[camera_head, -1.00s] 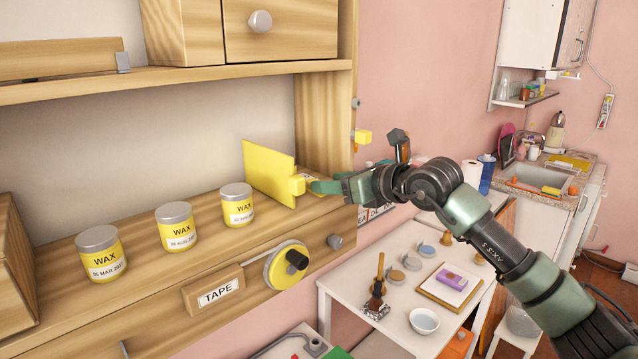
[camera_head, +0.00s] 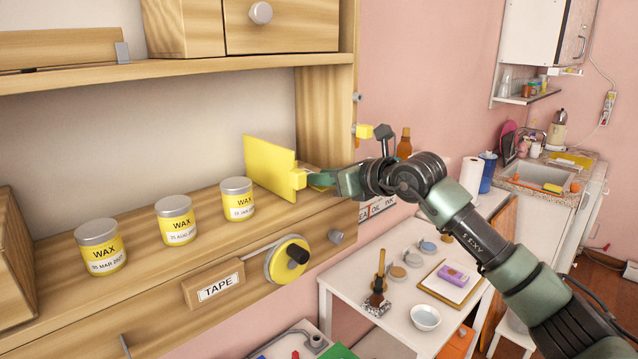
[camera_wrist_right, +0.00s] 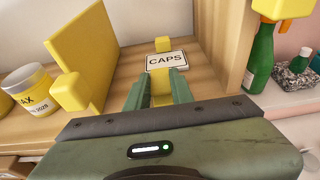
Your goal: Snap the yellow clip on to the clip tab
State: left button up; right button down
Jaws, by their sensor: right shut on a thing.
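My right gripper (camera_head: 322,180) reaches in from the right over the shelf's right end. In the right wrist view its green fingers (camera_wrist_right: 158,90) are shut on a small yellow piece (camera_wrist_right: 160,95), which seems to be the yellow clip. I cannot tell which part is the clip tab. My left gripper is out of view.
Several WAX jars (camera_head: 237,203) stand along the shelf to the left. A yellow block (camera_head: 365,131) sticks out by the shelf's right side post (camera_head: 325,120). A tape roll (camera_head: 287,260) and a knob (camera_head: 336,236) are on the front below.

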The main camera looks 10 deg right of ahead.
jog(key=shift+r, duration=0.15)
jog(key=shift+r+p, duration=0.6)
jog(key=shift+r, duration=1)
jog(key=c, duration=1.8)
grip_release()
grip_shut()
